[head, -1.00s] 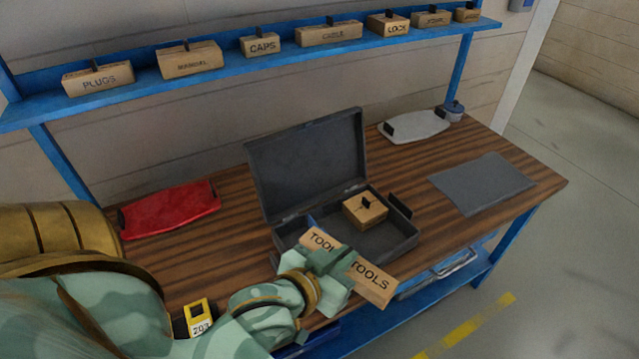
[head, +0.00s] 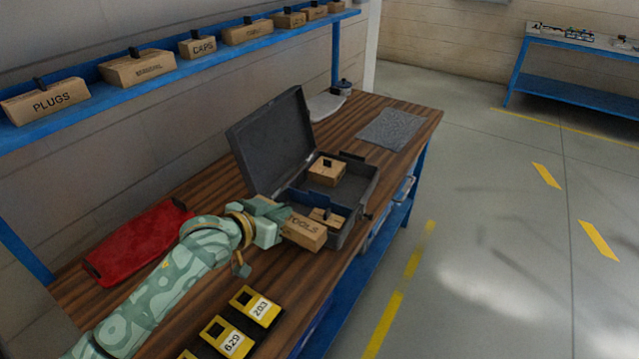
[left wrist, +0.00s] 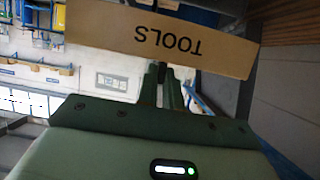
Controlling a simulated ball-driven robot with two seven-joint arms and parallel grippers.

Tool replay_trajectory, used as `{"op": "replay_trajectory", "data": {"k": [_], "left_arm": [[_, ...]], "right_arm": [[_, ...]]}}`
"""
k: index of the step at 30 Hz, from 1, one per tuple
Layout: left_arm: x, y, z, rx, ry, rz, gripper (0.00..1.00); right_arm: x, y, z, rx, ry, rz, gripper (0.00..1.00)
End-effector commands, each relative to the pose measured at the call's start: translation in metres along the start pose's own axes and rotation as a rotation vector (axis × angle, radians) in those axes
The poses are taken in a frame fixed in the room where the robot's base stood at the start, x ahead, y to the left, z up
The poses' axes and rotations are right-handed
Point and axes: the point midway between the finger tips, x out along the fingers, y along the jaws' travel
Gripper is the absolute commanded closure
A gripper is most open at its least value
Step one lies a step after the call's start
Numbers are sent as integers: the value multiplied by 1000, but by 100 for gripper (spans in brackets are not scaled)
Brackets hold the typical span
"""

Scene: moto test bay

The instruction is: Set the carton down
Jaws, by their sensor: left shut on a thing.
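A cardboard carton marked TOOLS (head: 304,233) is held by my left gripper (head: 278,218), at the near left side of an open dark grey case (head: 357,212). In the left wrist view the carton (left wrist: 160,40) spans the top, its lettering upside down, with the fingers (left wrist: 165,82) shut at its edge. I cannot tell whether the carton touches the case or bench. Inside the case, one small carton (head: 327,170) sits in the far part. Another tabbed carton (head: 327,217) shows in the near part, partly hidden by the held one. My right gripper is out of view.
The case lid (head: 272,140) stands open at the back. A red tray (head: 138,243) lies left on the wooden bench (head: 195,300). Yellow number tags (head: 256,306) lie near the front edge. A grey mat (head: 391,130) lies beyond the case. Labelled cartons line a blue shelf (head: 200,77).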

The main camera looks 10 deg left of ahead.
Motion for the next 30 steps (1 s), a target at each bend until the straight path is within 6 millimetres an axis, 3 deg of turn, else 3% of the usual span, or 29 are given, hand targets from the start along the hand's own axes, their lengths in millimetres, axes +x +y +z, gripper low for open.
{"op": "replay_trajectory", "data": {"k": [1, 4, 12, 23, 27, 30], "left_arm": [[9, -19, -4, 3, 2, -11, 100], [15, -42, -14, -7, 4, -22, 100], [14, -57, -16, -14, 4, -30, 100], [-33, -114, 57, -11, -4, -32, 100], [-37, -127, 90, -15, -1, -29, 100], [-40, -134, 100, -14, 2, -29, 100]], "right_arm": [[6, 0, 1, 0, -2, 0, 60], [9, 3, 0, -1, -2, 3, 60], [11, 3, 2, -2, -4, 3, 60], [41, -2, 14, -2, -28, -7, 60], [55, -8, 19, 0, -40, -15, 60], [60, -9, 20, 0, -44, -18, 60]]}}
